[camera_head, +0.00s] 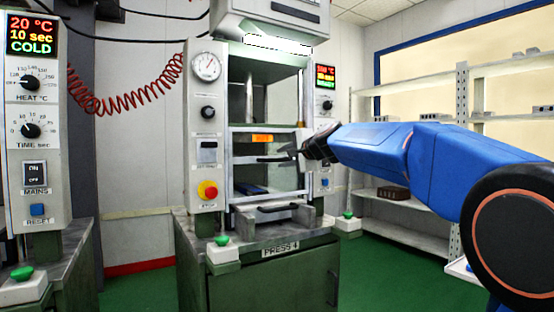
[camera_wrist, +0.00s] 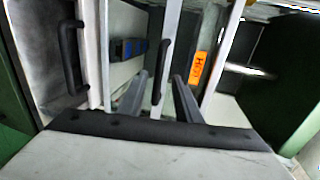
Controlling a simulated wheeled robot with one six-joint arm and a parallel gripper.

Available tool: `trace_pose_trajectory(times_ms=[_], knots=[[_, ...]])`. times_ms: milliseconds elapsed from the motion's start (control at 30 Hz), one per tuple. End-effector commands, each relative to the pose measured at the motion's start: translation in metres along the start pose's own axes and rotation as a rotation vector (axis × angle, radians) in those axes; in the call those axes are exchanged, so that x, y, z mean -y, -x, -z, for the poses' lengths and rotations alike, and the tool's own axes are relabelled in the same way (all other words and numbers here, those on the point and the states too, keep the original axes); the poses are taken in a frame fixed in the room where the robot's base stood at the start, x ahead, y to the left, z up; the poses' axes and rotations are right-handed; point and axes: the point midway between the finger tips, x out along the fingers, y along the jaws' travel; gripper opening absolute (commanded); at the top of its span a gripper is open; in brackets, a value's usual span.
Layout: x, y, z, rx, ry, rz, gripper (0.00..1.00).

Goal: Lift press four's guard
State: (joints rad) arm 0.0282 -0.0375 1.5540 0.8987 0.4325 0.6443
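Press four (camera_head: 206,130) stands in the middle of the head view, with "PRESS 4" on its green cabinet. Its guard (camera_head: 232,172) is a light metal frame across the lower part of the press opening, with an orange label (camera_head: 262,138). The guard's black bar handle (camera_head: 275,159) runs across the frame; it also shows in the wrist view (camera_wrist: 164,60). My gripper (camera_head: 294,151) is at the right end of the handle. In the wrist view its two fingers (camera_wrist: 160,85) are apart, one on each side of the handle. I cannot tell whether they touch it.
A lower black handle (camera_head: 278,207) sits below the guard and shows in the wrist view (camera_wrist: 70,55). A blue object (camera_head: 250,187) lies inside the press. Another control panel (camera_head: 38,120) stands at left, shelves (camera_head: 430,215) at right. Green floor lies between.

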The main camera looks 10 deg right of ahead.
Motion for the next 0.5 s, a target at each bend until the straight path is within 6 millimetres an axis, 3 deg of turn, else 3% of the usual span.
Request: trace_pose_trajectory(times_ms=[200,500], knots=[[0.000,-0.034,0.000,0.001,0.001,-0.001,0.31],[0.001,-0.053,0.000,0.000,0.001,0.000,0.31]])
